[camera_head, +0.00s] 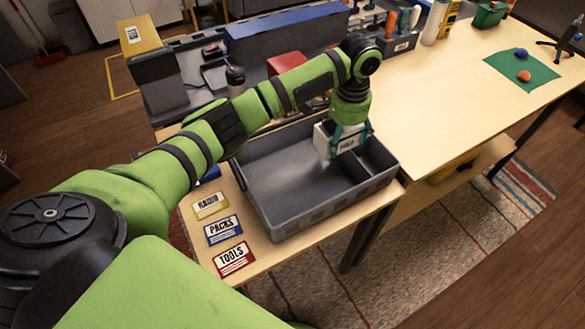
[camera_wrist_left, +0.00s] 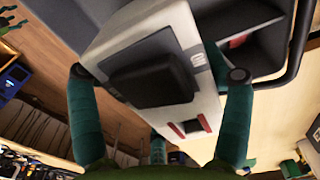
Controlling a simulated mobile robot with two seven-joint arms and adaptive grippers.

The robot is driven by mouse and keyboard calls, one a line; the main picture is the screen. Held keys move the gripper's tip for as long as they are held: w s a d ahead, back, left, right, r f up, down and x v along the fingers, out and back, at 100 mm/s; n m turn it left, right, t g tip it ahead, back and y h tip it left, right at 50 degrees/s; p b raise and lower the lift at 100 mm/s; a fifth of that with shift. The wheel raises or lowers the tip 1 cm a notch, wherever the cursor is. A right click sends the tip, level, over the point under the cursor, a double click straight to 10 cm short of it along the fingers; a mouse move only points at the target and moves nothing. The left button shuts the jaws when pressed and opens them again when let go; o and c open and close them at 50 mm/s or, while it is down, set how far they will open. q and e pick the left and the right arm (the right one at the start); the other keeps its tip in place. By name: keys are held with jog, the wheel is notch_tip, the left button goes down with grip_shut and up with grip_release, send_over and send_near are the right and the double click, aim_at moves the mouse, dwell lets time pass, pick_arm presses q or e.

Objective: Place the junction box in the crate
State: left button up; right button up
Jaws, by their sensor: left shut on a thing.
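My left gripper (camera_head: 348,132) is shut on a white box (camera_head: 335,143), which I take to be the junction box. The box has a dark label plate in the head view and a black raised block on its face in the left wrist view (camera_wrist_left: 150,70). The gripper's teal fingers (camera_wrist_left: 160,95) stand on both sides of it. In the head view the box is over the right part of the grey crate (camera_head: 290,185), near its divider. I cannot tell whether it touches the crate. My right gripper is not in view.
Cards reading RADIO (camera_head: 210,205), PACKS (camera_head: 223,230) and TOOLS (camera_head: 234,259) lie left of the crate. A green mat (camera_head: 522,70) lies far right. The tabletop (camera_head: 435,100) between is clear.

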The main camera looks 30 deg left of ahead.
pick_arm(q)
jog(key=p, duration=0.4)
send_over(301, 185)
notch_tip(301, 185, down, 6)
jog(key=shift+w+r, duration=0.15)
jog(key=shift+s+f, duration=0.2)
jog(key=shift+f, duration=0.4)
notch_tip(301, 185, down, 2)
jog(key=shift+f, duration=0.25)
jog(key=shift+w+f, duration=0.1)
jog(key=shift+f, duration=0.3)
jog(key=shift+f, duration=0.1)
jog(key=o, duration=1.3)
notch_tip(301, 185, up, 12)
jog(key=shift+b, duration=0.4)
